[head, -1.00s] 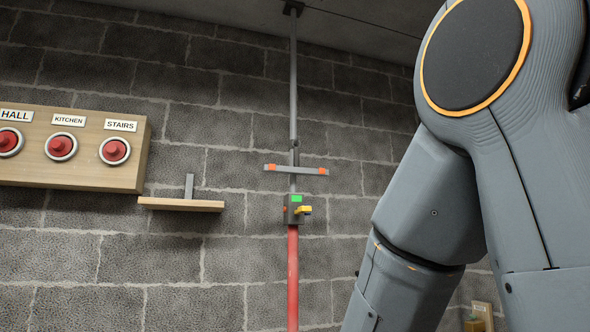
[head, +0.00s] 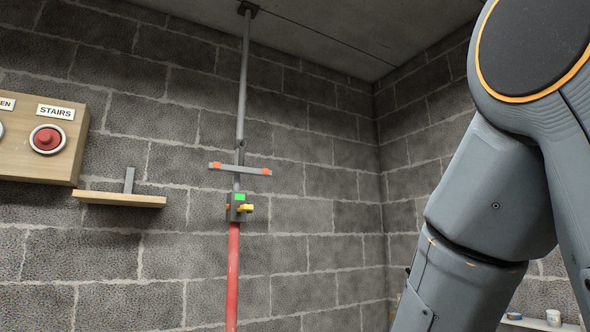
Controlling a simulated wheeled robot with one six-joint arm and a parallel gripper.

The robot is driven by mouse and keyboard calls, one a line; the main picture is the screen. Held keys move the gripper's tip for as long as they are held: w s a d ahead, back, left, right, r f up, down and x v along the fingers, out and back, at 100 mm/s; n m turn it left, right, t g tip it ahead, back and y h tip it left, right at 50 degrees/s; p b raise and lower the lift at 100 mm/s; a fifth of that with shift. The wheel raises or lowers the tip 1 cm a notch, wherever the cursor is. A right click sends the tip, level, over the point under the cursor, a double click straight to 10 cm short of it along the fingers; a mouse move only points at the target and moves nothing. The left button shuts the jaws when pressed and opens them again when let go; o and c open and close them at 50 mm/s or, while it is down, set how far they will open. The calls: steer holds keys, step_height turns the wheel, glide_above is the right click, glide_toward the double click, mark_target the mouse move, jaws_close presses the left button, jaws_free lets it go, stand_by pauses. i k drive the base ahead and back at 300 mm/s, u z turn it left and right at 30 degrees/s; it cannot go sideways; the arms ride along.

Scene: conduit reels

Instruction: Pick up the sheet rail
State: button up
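No thing in view is labelled as the sheet rail, and I cannot tell for certain which one it is. A short grey crossbar (head: 240,169) with an orange patch near each end sits across the upright grey pole (head: 242,90) on the block wall. Below it is a small grey box (head: 238,208) with a green face and a yellow lever. A red pipe (head: 233,280) runs down from the box. My gripper is out of view; only my upper arm links show at the right.
A wooden panel with a red button (head: 47,139) marked STAIRS is at the left. A small wooden shelf (head: 119,199) with a grey upright piece is beside it. A ledge (head: 540,325) at the lower right holds a white cup (head: 553,317) and a blue item.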

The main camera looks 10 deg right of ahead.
mark_target(216, 166)
steer(key=z, duration=0.85)
steer(key=i, duration=0.65)
steer(key=u, duration=0.6)
